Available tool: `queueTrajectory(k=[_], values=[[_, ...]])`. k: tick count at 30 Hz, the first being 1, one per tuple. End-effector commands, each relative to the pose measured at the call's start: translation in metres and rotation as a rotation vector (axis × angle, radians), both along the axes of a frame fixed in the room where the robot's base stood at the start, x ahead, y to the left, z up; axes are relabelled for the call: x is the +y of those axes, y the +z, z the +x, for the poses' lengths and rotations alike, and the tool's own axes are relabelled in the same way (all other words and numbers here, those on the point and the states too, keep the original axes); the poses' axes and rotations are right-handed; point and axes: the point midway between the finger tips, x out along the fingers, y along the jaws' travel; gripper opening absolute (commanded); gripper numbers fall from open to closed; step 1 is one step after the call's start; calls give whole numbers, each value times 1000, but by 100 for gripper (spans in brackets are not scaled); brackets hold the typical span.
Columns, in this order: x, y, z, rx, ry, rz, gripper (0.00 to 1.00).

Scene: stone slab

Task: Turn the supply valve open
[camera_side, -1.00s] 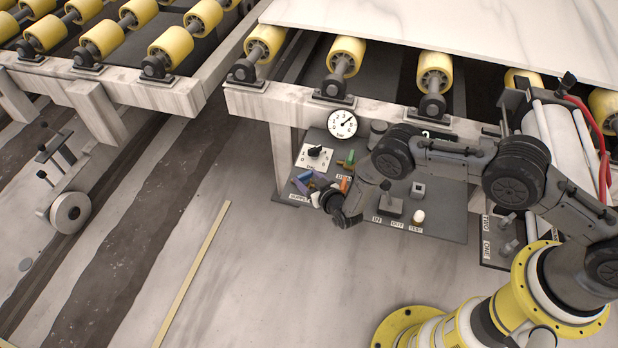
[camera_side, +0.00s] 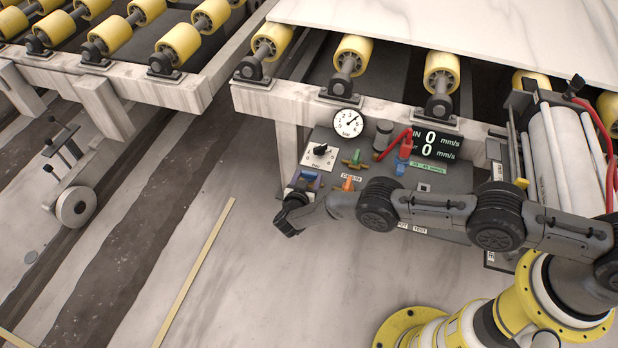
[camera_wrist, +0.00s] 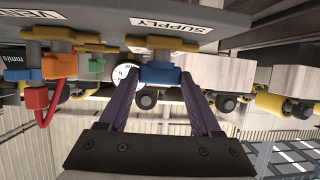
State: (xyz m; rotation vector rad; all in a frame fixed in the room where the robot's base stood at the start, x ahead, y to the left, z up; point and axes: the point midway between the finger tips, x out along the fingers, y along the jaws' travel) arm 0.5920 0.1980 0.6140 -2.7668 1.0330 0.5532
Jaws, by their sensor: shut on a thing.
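The supply valve's blue handle (camera_wrist: 160,74) is in the middle of the wrist view, beside the SUPPLY label (camera_wrist: 163,24) and a yellow body. My gripper (camera_wrist: 160,82) has its two purple fingers on either side of the handle, shut on it. In the side view my gripper (camera_side: 303,185) is at the panel's left front corner, with the wrist low and left of the valve. There the wrist and fingers mostly hide the handle and its label, so I cannot tell the handle's angle.
An orange drain handle (camera_side: 347,185), a green handle (camera_side: 355,163) and a red handle (camera_side: 400,146) stand on the panel to the right. A round gauge (camera_side: 348,122), a black dial (camera_side: 320,150) and a speed display (camera_side: 437,143) are behind.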

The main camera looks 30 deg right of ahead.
Motion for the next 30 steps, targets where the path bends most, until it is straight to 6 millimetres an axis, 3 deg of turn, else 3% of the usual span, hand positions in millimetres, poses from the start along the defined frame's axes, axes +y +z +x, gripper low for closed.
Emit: queueTrajectory(k=[26, 27, 30], values=[[1, 2, 3, -4, -87, -1, 9], [0, 2, 3, -5, -88, -1, 70], [1, 2, 3, -4, -86, -1, 88]])
